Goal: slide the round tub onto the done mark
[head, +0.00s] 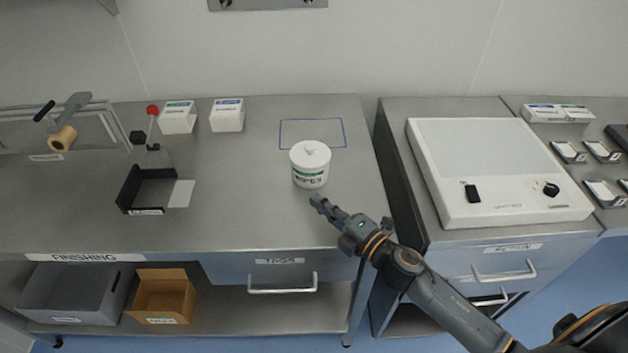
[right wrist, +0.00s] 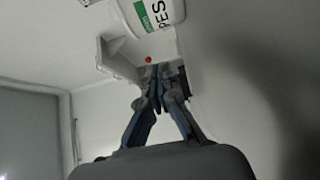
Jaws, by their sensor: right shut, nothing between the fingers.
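The round white tub (head: 310,165) with a green-and-black printed label stands upright on the steel bench, just in front of a blue-outlined rectangle (head: 312,131) that appears to be the done mark. In the head view its lid overlaps the outline's front line; whether its base touches the line is hidden. My right gripper (head: 317,201) is shut and empty, low on the near side of the tub; I cannot tell whether it touches. In the right wrist view the closed fingers (right wrist: 163,75) point toward the tub (right wrist: 158,14), partly cut off at the top. My left gripper is not in view.
Two white boxes (head: 178,118) (head: 227,116) stand behind and left. A red-knobbed lever device (head: 150,140) and black tray (head: 140,190) are farther left. A gap separates the bench from the right-hand cabinet with a white flat unit (head: 490,165). Bench around the tub is clear.

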